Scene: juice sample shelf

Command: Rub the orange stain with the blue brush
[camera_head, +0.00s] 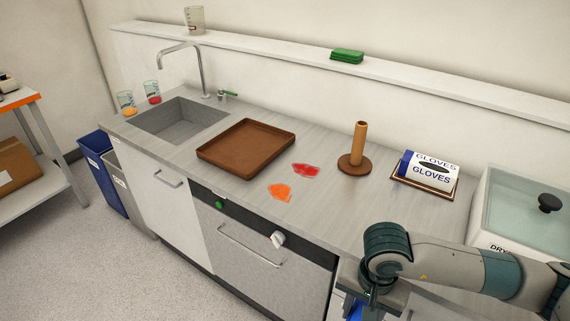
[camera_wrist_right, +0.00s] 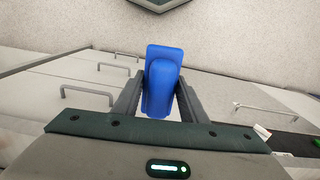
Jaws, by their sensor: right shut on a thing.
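The orange stain (camera_head: 280,192) lies flat on the grey counter near its front edge. A red stain (camera_head: 305,170) is just behind it to the right. The blue brush (camera_wrist_right: 163,80) is between the two fingers of my right gripper (camera_wrist_right: 158,100), which is shut on it. In the head view the right gripper is low in front of the counter at the right, mostly hidden by my arm. A bit of the blue brush (camera_head: 356,311) shows below it. The brush is apart from the stain. My left gripper is not in view.
A brown tray (camera_head: 247,173) sits left of the stains, beside the sink (camera_head: 180,118). A wooden holder (camera_head: 352,165) stands right of them, then a gloves box (camera_head: 429,168) and a lidded container (camera_head: 520,205).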

